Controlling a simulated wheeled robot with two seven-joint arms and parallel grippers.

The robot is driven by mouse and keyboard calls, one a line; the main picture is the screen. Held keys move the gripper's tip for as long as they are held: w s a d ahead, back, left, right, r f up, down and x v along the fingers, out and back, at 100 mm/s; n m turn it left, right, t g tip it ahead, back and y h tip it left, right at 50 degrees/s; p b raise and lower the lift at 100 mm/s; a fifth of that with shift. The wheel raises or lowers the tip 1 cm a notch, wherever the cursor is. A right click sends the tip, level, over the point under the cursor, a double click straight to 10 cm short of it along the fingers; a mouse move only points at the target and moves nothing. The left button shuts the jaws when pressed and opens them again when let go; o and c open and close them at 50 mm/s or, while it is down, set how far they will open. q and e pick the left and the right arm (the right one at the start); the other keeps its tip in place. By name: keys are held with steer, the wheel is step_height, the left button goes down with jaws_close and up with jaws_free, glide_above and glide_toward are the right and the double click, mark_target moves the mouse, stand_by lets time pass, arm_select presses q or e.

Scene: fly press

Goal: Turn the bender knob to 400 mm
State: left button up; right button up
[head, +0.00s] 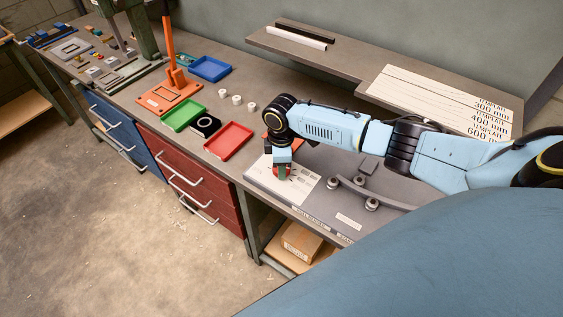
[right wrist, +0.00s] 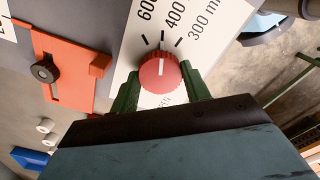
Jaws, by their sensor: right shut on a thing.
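The bender knob (right wrist: 158,72) is a red round dial on a white label plate (right wrist: 138,45) marked 600, 400 and 300 mm. In the right wrist view its white pointer line points up the picture, roughly toward the middle tick, by the 400 mark. My right gripper (right wrist: 161,82) has its green fingers on both sides of the knob, shut on it. In the head view my right gripper (head: 282,172) is down at the white plate (head: 302,187) and hides part of the red knob. My left gripper is not in view.
The grey bender (head: 347,215) has rollers right of the knob. An orange part (right wrist: 65,65) lies close to the plate. A red tray (head: 228,141), a green tray (head: 183,114) and white rings stand left on the bench. A template board (head: 440,100) lies behind.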

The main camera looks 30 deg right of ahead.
steer(key=o, duration=1)
steer(key=shift+r, duration=0.15)
step_height(320, 180, up, 13)
